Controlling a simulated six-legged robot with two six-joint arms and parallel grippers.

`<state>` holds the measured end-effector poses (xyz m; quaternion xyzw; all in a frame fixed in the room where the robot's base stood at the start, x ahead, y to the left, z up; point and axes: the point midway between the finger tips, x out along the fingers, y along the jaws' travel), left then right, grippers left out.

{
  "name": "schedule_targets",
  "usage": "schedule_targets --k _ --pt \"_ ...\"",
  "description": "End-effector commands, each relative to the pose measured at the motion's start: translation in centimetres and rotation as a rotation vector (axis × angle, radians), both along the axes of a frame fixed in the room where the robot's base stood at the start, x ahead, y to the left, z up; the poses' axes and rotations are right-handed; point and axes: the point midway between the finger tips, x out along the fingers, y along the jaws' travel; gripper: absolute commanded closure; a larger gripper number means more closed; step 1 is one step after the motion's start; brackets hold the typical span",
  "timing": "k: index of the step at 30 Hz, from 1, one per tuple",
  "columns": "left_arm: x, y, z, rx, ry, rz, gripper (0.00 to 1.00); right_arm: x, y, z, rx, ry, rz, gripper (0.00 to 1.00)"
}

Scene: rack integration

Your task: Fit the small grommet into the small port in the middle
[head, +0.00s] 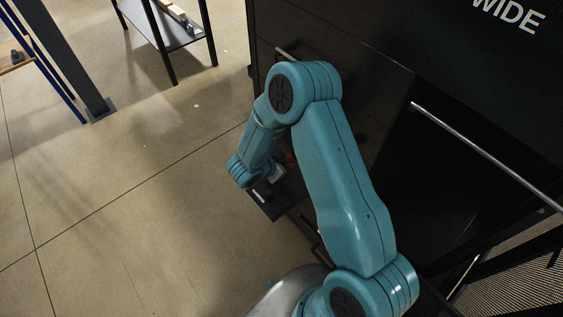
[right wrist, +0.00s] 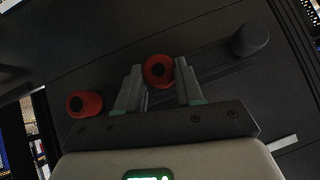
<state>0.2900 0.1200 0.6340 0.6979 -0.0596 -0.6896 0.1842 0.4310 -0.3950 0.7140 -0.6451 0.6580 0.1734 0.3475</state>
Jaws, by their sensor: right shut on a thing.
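My right gripper (right wrist: 157,78) is shut on a red round grommet with a black centre (right wrist: 158,70), held between its two fingertips in the right wrist view. A dark panel lies behind it. I cannot tell whether the grommet touches the panel, and no middle port shows; the gripper and grommet may cover it. In the head view my right arm reaches down to the dark rack's side, and a small red spot (head: 289,157) shows by its wrist. My left gripper is not in view.
A second red round piece with a dark centre (right wrist: 83,103) sits left of the gripper, and a black round piece (right wrist: 250,38) sits to its right. The black rack (head: 400,60) with a metal handle (head: 485,155) fills the right. A shelf (head: 178,38) stands at the back; floor is clear left.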

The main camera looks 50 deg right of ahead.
Motion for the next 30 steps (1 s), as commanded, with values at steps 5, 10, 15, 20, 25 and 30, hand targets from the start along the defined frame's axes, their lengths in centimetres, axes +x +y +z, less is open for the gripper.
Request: schedule_targets --k 5,10,15,20,25,30 --pt "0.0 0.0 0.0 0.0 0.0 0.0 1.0 0.0 -0.5 0.0 0.0 -0.001 -0.001 0.95" --pt "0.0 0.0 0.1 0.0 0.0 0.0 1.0 -0.1 -0.9 0.0 0.0 -0.001 0.001 0.95" --pt "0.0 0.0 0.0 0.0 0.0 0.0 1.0 -0.1 -0.9 0.0 0.0 -0.001 0.001 0.34" --pt "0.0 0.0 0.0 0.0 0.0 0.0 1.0 -0.1 -0.9 0.0 0.0 -0.001 0.001 0.34" --pt "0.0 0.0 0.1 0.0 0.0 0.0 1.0 -0.1 -0.4 0.5 0.001 -0.001 0.002 0.34" --pt "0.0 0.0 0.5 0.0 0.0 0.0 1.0 -0.2 1.9 2.8 0.0 -0.004 0.006 0.34"
